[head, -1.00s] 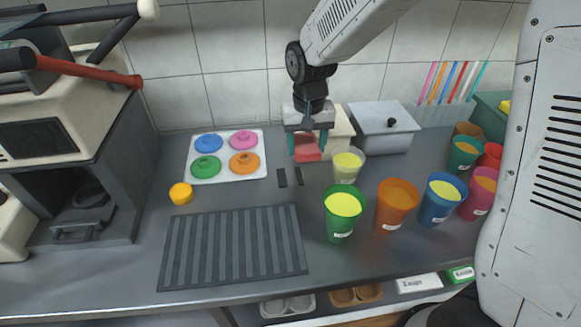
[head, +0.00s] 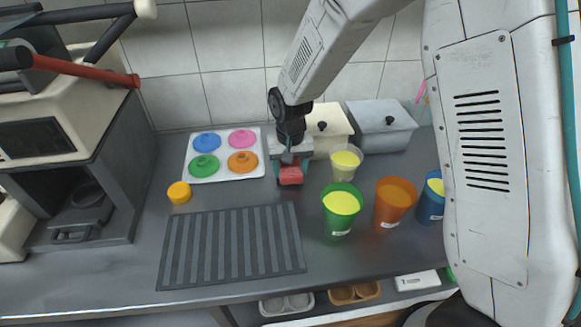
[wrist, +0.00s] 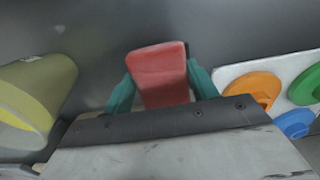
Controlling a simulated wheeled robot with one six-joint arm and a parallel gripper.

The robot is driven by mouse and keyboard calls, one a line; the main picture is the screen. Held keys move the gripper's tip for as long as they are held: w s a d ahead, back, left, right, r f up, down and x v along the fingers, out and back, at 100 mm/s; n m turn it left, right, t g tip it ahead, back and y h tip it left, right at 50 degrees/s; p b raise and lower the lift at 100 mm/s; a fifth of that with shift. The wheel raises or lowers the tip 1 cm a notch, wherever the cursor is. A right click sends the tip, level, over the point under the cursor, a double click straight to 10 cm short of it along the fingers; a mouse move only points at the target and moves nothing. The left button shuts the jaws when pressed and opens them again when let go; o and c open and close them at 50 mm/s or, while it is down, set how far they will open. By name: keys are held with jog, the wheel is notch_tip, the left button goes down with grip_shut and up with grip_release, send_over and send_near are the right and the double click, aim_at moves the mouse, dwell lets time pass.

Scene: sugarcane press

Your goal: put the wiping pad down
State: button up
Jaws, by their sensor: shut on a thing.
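The wiping pad (head: 290,176) is a small red block. My gripper (head: 290,172) is shut on it, with a teal finger on each side. In the wrist view the red pad (wrist: 160,75) sits between the teal fingertips (wrist: 160,90). In the head view the pad is over the counter, between the white lid tray and the clear cup of yellow juice. I cannot tell whether its underside touches the counter.
The white tray (head: 187,177) with coloured lids is left of my gripper. A clear cup (head: 346,173), a green cup (head: 340,222) and an orange cup (head: 390,218) stand to the right. Lidded boxes (head: 385,135) stand behind. A ribbed mat (head: 232,245) lies in front.

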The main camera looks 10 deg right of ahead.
aim_at(290, 169)
jog(key=o, duration=1.1)
jog(key=shift+r, duration=0.1)
notch_tip(290, 169, up, 11)
jog(key=s+d+r, duration=0.5)
jog(key=d+r, duration=0.1)
jog(key=r, duration=0.2)
jog(key=shift+t, duration=0.6)
jog(key=s+d+r, duration=0.2)
jog(key=s+d, duration=0.2)
jog(key=s, duration=0.4)
jog(key=s+d+r, duration=0.2)
jog(key=s+d, duration=0.2)
jog(key=s, duration=0.4)
jog(key=s+d+r, duration=0.2)
jog(key=s+d, duration=0.2)
jog(key=s, duration=0.4)
jog(key=shift+s+r, duration=0.15)
jog(key=shift+s, duration=0.15)
